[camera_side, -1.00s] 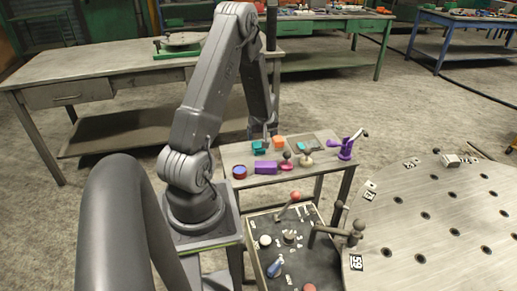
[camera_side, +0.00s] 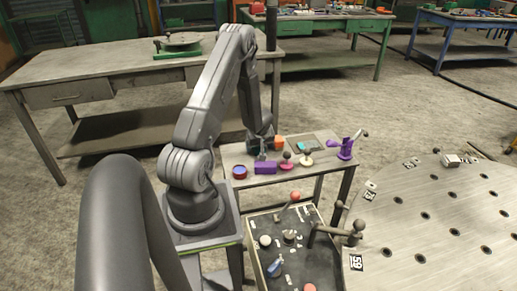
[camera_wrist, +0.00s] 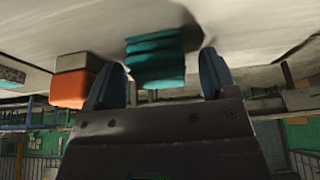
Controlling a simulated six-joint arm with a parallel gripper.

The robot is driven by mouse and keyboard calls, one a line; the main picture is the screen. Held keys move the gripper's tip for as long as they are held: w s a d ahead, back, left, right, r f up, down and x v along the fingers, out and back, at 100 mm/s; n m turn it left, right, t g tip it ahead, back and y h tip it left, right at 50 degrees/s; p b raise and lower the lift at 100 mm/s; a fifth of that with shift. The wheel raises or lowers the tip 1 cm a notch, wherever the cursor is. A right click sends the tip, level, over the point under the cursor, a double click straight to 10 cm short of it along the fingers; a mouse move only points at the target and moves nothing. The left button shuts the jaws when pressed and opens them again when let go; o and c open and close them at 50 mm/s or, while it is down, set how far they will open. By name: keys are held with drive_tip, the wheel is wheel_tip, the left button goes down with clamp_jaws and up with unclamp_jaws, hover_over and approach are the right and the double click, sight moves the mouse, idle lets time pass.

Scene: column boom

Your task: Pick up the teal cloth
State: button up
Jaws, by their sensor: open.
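The teal cloth (camera_wrist: 155,60) is a folded stack of layers on the pale tabletop in the wrist view. It appears between the two fingers of my gripper (camera_wrist: 162,80), and I cannot tell whether either finger touches it. In the side view my gripper (camera_side: 262,152) is low over the back left part of the small table (camera_side: 325,167). There the arm and gripper hide most of the cloth. My gripper is open and holds nothing.
An orange block (camera_side: 280,142) stands close to the right of my gripper; it also shows in the wrist view (camera_wrist: 72,88). A purple box (camera_side: 265,168), a round container (camera_side: 239,172), a pink-based item (camera_side: 286,162) and a purple holder (camera_side: 346,149) share the table.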

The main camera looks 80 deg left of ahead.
drive_tip(key=shift+c, duration=0.2)
drive_tip(key=c, duration=1)
drive_tip(key=shift+o, duration=0.2)
drive_tip(key=shift+r, duration=0.1)
drive_tip(key=shift+r, duration=4.9)
